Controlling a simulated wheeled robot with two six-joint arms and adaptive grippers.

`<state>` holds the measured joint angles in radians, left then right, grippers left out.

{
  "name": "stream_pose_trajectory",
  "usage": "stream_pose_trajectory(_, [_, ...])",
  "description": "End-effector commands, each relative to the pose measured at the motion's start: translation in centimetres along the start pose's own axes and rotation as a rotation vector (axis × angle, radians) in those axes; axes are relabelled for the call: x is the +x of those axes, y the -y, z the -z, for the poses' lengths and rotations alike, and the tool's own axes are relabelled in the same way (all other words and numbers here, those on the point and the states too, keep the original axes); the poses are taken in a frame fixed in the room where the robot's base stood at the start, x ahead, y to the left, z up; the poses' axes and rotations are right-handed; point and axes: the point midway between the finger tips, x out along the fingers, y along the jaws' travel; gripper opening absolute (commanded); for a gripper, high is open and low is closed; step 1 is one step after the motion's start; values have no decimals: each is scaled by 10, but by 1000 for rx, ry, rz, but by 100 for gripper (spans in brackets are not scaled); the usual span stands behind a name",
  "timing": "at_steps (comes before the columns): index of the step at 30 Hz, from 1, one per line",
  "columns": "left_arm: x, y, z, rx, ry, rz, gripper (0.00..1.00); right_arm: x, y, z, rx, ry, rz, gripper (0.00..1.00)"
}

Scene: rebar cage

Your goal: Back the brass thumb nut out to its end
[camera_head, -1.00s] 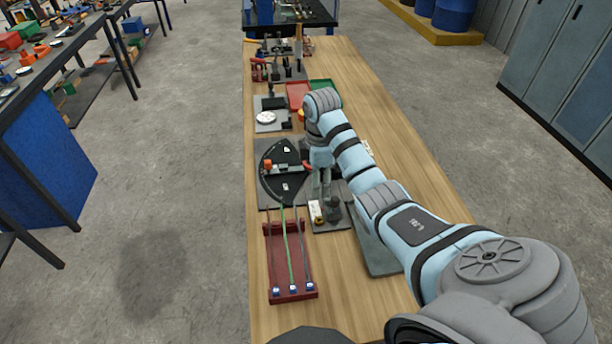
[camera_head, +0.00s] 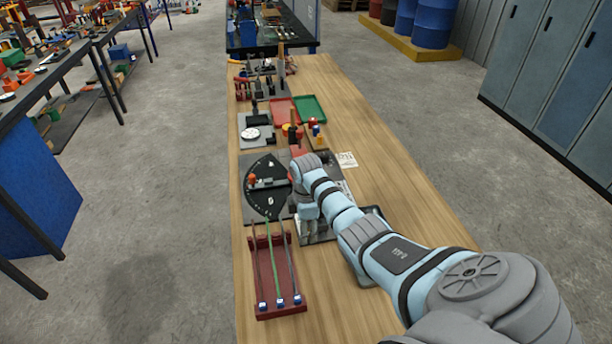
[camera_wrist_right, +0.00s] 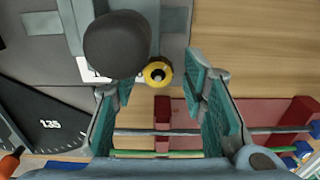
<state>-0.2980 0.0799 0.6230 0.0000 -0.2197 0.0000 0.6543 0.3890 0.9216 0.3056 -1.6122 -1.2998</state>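The brass thumb nut (camera_wrist_right: 157,72) shows in the right wrist view as a yellow ring with a dark centre, beside a large dark round knob (camera_wrist_right: 117,45) on a grey plate (camera_wrist_right: 40,60). My right gripper (camera_wrist_right: 158,84) is open, with a teal-padded finger to each side of the nut in the picture. I see no contact with the nut, and its height above it is unclear. In the head view the right gripper (camera_head: 308,226) is over the small grey plate (camera_head: 323,234) and hides the nut. My left gripper is not in view.
A red rack (camera_head: 275,290) with several rods stands just in front of the gripper. A black angle-scale plate (camera_head: 267,200) lies to its left. Behind are a dial fixture (camera_head: 252,133), a red tray (camera_head: 283,111) and a green tray (camera_head: 310,106). The bench's right side is mostly clear.

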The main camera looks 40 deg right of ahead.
Motion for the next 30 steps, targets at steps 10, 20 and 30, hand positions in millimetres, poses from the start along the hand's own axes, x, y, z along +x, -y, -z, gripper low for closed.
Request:
stream_pose_trajectory(10, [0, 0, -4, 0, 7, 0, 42, 0, 0, 0, 0, 0, 1, 0])
stream_pose_trajectory(20, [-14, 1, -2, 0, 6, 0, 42, -1, 0, 0, -276, -2, 3, 0])
stream_pose_trajectory(30, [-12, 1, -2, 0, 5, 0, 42, 0, 0, 0, -276, -1, 1, 42])
